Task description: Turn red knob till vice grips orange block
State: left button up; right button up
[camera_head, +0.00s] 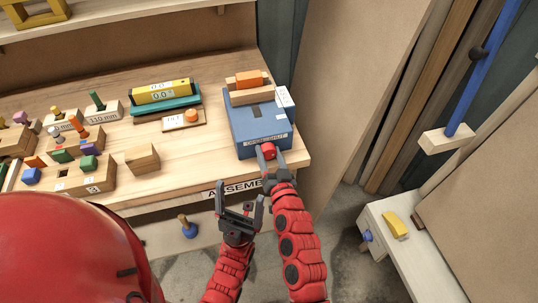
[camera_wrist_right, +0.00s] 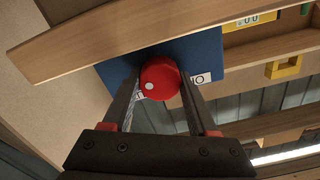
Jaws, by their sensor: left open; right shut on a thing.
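The blue vice (camera_head: 262,124) sits at the right end of the bench, with wooden jaws (camera_head: 252,96) on top. The orange block (camera_head: 250,78) is at the wooden jaws; any gap between them is too small to tell. The red knob (camera_head: 267,150) is on the vice's front face and also shows in the right wrist view (camera_wrist_right: 160,78). My right gripper (camera_head: 268,160) is shut on the knob, with one finger on either side. My left gripper (camera_head: 240,210) is open and empty, in front of the bench edge and left of my right arm.
A yellow level (camera_head: 162,91) in a teal holder and a wooden block (camera_head: 142,158) lie left of the vice. Several coloured pegs and blocks fill the bench's left side. A low white table (camera_head: 388,225) with a yellow piece (camera_head: 396,225) stands at right.

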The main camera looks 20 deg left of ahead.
jog(key=o, duration=1.4)
jog(key=shift+s+d+f, duration=0.2)
jog(key=shift+s+d, duration=0.05)
jog(key=shift+s, duration=0.15)
jog(key=b+v, duration=0.1)
jog(key=v, duration=0.7)
jog(key=b+v, duration=0.2)
jog(key=v, duration=0.6)
jog(key=shift+s+d+r, duration=0.15)
jog(key=shift+d+r, duration=0.05)
